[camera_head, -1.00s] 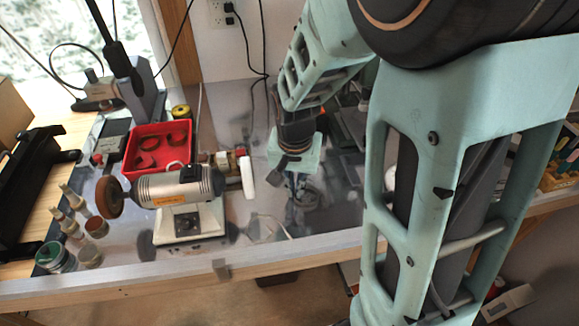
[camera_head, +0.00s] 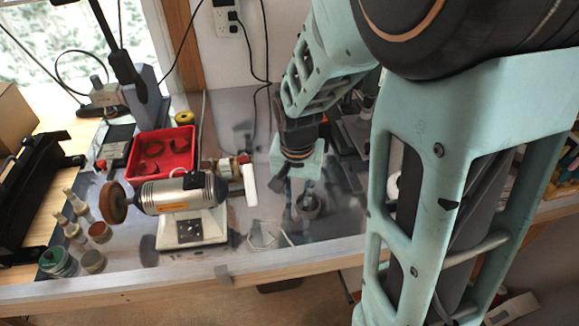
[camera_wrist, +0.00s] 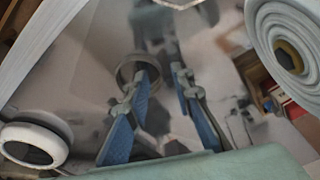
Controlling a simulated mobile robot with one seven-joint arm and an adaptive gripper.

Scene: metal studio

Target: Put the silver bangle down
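The silver bangle (camera_head: 308,207) shows in the head view as a grey ring on the grey tabletop, just below my gripper (camera_head: 293,187). In the wrist view the bangle (camera_wrist: 127,70) lies at the tip of the left finger, which covers part of it. I cannot tell whether that fingertip is inside the ring or only in front of it. My gripper (camera_wrist: 162,75) is open, with a clear gap between its two blue-padded fingers and nothing gripped between them.
A bench grinder (camera_head: 182,195) stands left of my gripper. Behind it is a red tray (camera_head: 180,139) with dark rings. Several small jars and bottles stand at the left, including a green-topped jar (camera_head: 55,262). The tabletop in front of the bangle is mostly clear.

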